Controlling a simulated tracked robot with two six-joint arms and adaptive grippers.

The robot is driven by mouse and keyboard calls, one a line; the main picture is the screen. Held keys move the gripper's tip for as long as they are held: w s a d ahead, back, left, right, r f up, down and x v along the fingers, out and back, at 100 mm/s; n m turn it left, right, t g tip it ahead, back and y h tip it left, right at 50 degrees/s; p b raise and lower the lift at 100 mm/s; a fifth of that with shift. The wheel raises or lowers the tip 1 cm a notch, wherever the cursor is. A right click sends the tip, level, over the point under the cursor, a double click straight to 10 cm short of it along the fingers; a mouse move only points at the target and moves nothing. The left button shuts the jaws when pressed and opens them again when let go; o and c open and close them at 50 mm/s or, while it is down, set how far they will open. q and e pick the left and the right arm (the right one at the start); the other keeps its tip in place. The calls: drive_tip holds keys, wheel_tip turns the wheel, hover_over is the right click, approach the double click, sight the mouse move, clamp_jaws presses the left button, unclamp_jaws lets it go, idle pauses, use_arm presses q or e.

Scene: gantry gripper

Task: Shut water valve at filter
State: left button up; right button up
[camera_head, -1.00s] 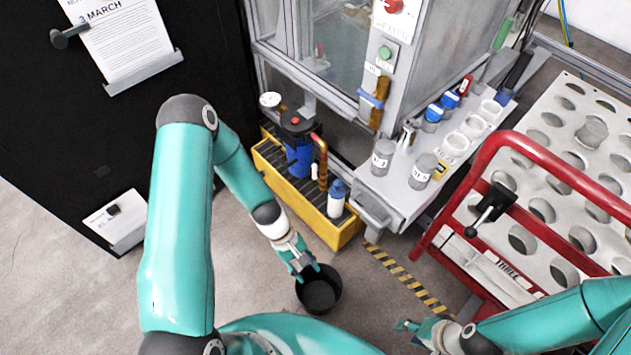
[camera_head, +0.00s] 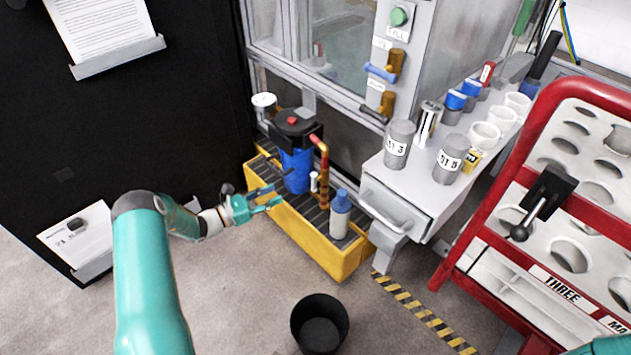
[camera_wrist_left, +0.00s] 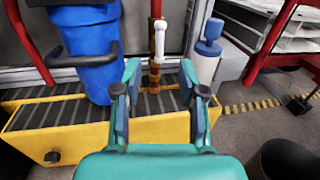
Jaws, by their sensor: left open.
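The blue filter (camera_head: 297,168) with a black head and red cap stands in a yellow tray (camera_head: 287,232). A copper pipe (camera_head: 323,165) comes down at its right. A small white valve handle (camera_head: 314,182) is on this pipe; in the left wrist view the handle (camera_wrist_left: 161,38) stands upright above a brass fitting. My left gripper (camera_head: 277,198) is open and empty over the tray's front edge, in front of the filter. In the left wrist view the gripper (camera_wrist_left: 160,80) has the pipe and handle between and beyond its fingers, apart from them. My right gripper is out of view.
A blue-and-white bottle (camera_head: 340,215) stands in the tray right of the pipe. A black bin (camera_head: 320,322) is on the floor in front. A drawer unit (camera_head: 405,195) and a red rack (camera_head: 480,215) stand at the right. The floor before the tray is otherwise clear.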

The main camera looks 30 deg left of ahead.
sight(314, 177)
use_arm(q)
drive_tip(key=b+x, duration=0.3)
drive_tip(key=x, duration=1.1)
drive_tip(key=shift+w+d+b, duration=0.25)
drive_tip(key=shift+b, duration=0.05)
drive_tip(key=shift+c, duration=0.2)
